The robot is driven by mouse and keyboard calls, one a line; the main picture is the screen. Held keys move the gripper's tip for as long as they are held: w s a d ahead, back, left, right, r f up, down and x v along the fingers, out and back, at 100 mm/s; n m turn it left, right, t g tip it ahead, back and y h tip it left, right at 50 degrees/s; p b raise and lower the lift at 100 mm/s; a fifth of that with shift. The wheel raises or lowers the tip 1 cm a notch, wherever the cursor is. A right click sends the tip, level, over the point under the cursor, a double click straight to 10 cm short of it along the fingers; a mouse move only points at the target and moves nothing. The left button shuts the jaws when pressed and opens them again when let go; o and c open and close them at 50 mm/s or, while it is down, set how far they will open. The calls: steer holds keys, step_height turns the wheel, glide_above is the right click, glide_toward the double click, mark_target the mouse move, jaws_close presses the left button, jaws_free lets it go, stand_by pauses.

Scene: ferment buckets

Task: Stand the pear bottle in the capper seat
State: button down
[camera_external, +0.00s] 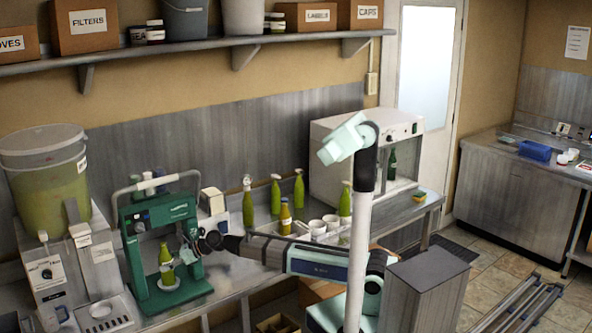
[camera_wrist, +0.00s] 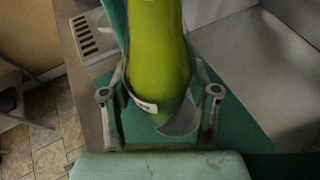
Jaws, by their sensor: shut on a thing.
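A yellow-green pear bottle (camera_external: 167,274) stands roughly upright inside the green capper (camera_external: 130,235), over its base plate (camera_external: 183,297). In the wrist view the bottle (camera_wrist: 158,50) fills the middle, with a small white label low on its side. My gripper (camera_wrist: 158,96) is shut on the bottle, one finger on each side. In the external view my gripper (camera_external: 186,254) reaches in from the right at the bottle. The green plate (camera_wrist: 240,125) shows below and behind the bottle. Whether the bottle's bottom touches the seat is hidden.
A filler with a large tank (camera_external: 45,180) and a drip tray (camera_external: 104,312) stands left of the capper. Several green bottles (camera_external: 276,197), an amber-topped bottle (camera_external: 285,218) and white cups (camera_external: 317,227) stand right along the bench. A white cabinet (camera_external: 335,135) stands behind them.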

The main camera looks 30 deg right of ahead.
steer(key=shift+d+f+p, duration=0.4)
steer(key=shift+d+f, duration=0.1)
steer(key=shift+d, duration=0.25)
steer(key=s+d+p, duration=0.1)
steer(key=s+p, duration=0.2)
steer(key=s, duration=0.3)
steer(key=shift+r, duration=0.15)
steer(key=shift+s+t, duration=0.1)
steer(key=shift+t, duration=0.2)
